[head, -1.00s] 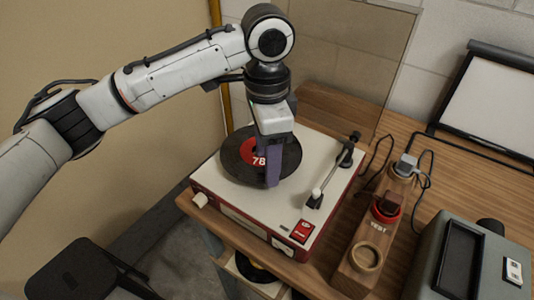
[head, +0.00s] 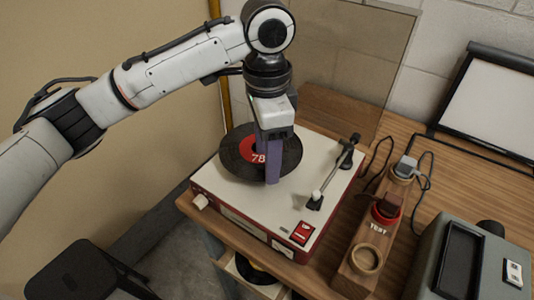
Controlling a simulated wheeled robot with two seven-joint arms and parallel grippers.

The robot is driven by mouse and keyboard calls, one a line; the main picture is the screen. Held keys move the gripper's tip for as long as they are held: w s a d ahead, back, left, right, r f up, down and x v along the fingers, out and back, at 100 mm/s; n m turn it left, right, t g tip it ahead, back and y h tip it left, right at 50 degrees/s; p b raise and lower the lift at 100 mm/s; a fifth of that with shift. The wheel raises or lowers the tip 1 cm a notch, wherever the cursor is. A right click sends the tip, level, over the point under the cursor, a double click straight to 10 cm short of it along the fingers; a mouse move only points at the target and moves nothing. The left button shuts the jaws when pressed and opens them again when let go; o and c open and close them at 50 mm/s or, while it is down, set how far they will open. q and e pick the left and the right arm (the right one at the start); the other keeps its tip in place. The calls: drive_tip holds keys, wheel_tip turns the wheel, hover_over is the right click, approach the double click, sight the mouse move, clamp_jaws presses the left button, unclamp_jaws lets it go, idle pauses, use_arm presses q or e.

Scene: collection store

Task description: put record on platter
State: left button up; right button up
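The black record (head: 232,164) has a red label (head: 249,149) marked 78. It appears flat over the cream deck of the record player (head: 262,208), overlapping the deck's left edge in the picture. My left gripper (head: 267,172) comes down from above, its purple fingers standing across the label and front part of the record. The fingers look close together, and the record shifts with them, so it looks held. The platter is hidden under the record, and any gap between them cannot be seen. My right gripper is not in view.
The tonearm (head: 333,180) stands at the deck's right side, near a red switch (head: 302,232). A wooden block with a TEST label (head: 378,228) and cables is to the right. A grey machine (head: 440,265) stands at lower right. A clear lid (head: 360,60) rises behind.

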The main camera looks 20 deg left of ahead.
use_arm(q)
drive_tip(key=shift+f, duration=0.8)
idle(0.6)
drive_tip(key=o, duration=0.7)
drive_tip(key=shift+o, duration=0.2)
drive_tip(key=shift+r, duration=0.1)
wheel_tip(320, 180, up, 11)
idle(0.5)
idle(0.4)
